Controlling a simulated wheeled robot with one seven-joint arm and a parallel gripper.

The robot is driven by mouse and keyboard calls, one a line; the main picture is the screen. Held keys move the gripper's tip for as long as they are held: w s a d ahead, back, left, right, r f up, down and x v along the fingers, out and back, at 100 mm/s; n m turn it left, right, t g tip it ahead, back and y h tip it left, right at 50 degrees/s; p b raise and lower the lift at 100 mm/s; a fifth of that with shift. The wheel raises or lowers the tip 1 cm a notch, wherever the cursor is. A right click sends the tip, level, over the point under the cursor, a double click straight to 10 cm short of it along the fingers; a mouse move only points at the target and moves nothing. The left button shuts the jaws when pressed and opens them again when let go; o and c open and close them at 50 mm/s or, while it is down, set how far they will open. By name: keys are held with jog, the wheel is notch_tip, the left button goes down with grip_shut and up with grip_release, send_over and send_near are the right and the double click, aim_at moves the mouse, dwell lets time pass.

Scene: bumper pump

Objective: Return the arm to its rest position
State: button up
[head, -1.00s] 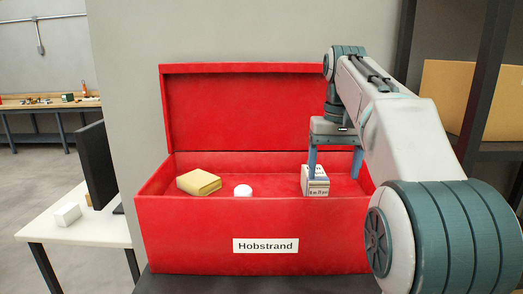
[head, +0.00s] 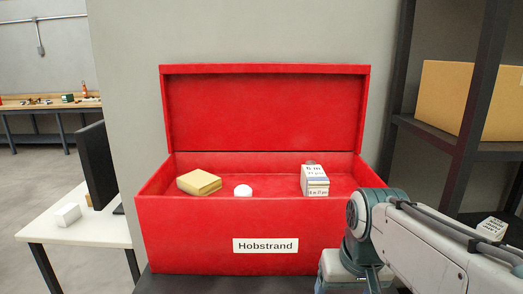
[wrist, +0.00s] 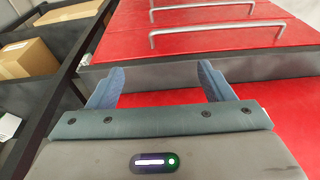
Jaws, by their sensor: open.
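In the wrist view my gripper (wrist: 160,88) is open, with its two blue fingers apart and nothing between them. It faces red drawer fronts (wrist: 215,15) with metal handles. In the head view my arm is folded low at the lower right, in front of the red box, and the fingers are not visible there. The open red box (head: 190,232), labelled Hobstrand, holds a small white printed carton (head: 315,182), a tan block (head: 199,182) and a white rounded item (head: 243,190).
A dark shelf rack (head: 470,148) with a cardboard box (head: 468,95) stands on the right. A white table (head: 95,232) with a dark monitor (head: 97,165) and a small white box (head: 67,214) is at the left. A workbench (head: 50,108) is farther back.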

jog(key=s+f, duration=0.4)
jog(key=f, duration=0.1)
jog(key=shift+s+f+t, duration=0.15)
jog(key=shift+s+t, duration=0.15)
jog(key=shift+s, duration=0.05)
jog(key=shift+a, duration=0.1)
